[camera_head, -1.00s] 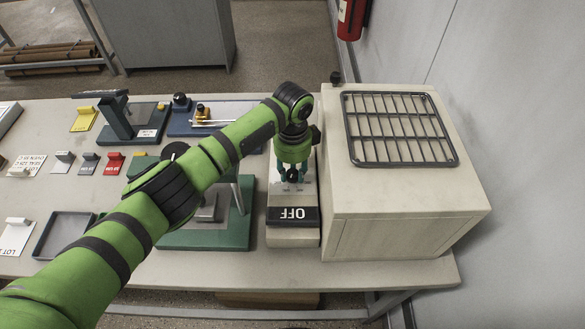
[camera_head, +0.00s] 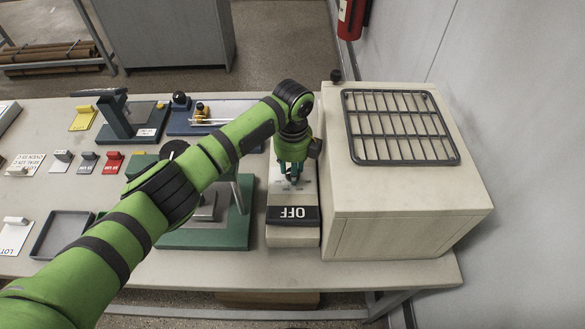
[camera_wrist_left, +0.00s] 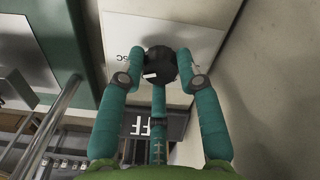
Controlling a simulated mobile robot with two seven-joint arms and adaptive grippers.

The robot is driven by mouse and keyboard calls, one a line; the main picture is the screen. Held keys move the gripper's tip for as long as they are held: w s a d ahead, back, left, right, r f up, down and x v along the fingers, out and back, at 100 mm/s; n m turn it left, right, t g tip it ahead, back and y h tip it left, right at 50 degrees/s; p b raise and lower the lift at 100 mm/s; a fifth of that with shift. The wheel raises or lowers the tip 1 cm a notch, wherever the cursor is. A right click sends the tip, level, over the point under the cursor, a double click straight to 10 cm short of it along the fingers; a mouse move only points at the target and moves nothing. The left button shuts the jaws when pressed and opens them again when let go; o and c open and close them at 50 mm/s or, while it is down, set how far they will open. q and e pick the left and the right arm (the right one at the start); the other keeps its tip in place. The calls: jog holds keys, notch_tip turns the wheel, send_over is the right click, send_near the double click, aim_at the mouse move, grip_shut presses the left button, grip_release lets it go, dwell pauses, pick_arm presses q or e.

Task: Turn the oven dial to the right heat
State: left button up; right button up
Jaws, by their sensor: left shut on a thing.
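The oven (camera_head: 405,200) is a cream box with a dark wire rack (camera_head: 400,128) on top, at the right of the table. Beside its left side stands a control box (camera_head: 293,237) with a black OFF plate (camera_head: 292,214) on it. My left gripper (camera_head: 291,178) points down over the control box. In the left wrist view its teal fingers are shut around the black round dial (camera_wrist_left: 160,66), which has a white mark on it. Part of a printed label shows left of the dial. The fingers largely hide the dial in the head view. My right gripper is not in view.
A green-based press (camera_head: 205,230) stands left of the control box. A blue tray (camera_head: 215,115) lies behind my arm. Small coloured tags, including a red one (camera_head: 114,163), and a dark tray (camera_head: 62,236) are at the left. The oven wall stands close to the gripper.

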pick_arm(q)
jog(key=shift+s+f+m, duration=0.1)
jog(key=shift+m, duration=0.5)
jog(key=o, duration=1.1)
jog(key=shift+o, duration=0.2)
jog(key=shift+r, duration=0.45)
notch_tip(320, 180, up, 11)
